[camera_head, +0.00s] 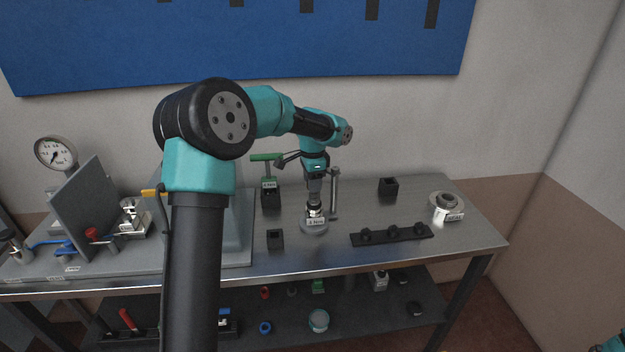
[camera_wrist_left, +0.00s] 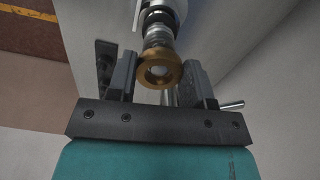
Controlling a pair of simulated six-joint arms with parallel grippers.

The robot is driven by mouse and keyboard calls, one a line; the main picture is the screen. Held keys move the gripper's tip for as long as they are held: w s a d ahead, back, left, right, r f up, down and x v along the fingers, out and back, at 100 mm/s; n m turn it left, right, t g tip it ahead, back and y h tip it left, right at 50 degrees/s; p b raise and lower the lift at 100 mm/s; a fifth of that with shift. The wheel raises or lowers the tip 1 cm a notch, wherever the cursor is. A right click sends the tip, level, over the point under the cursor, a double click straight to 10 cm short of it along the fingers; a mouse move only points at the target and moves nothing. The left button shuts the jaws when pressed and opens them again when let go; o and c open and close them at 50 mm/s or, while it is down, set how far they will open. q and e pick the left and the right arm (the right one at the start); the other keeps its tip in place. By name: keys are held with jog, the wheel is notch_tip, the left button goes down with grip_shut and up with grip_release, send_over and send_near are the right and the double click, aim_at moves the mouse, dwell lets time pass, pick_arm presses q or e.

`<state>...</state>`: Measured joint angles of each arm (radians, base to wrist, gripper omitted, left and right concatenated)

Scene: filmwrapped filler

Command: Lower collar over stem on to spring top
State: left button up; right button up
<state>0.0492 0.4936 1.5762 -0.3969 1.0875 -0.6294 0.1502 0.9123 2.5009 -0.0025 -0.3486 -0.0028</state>
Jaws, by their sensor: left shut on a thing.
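My left gripper (camera_head: 314,192) points down over a small round fixture (camera_head: 314,227) with a white label, standing on the steel bench. In the left wrist view, the two fingers of my left gripper (camera_wrist_left: 160,78) are shut on a brass-coloured collar (camera_wrist_left: 158,55), a ring with an open hole. A grey shaft-like part (camera_wrist_left: 158,36) with a dark ring lies beyond the collar, roughly in line with it. I cannot tell whether the collar is around the stem or above it. Stem and spring are too small to make out in the head view. My right gripper is out of view.
A thin upright post (camera_head: 334,192) stands close right of my left gripper. A green-handled tool (camera_head: 268,175) stands left in a dark block. A black rack (camera_head: 391,235), small black boxes and a round labelled part (camera_head: 447,205) are to the right. The bench front right is clear.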

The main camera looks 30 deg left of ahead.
pick_arm(q)
jog(key=shift+f, duration=0.5)
jog(key=o, duration=1)
jog(key=shift+o, duration=0.2)
jog(key=shift+r, duration=0.1)
notch_tip(320, 180, up, 17)
dwell(0.7)
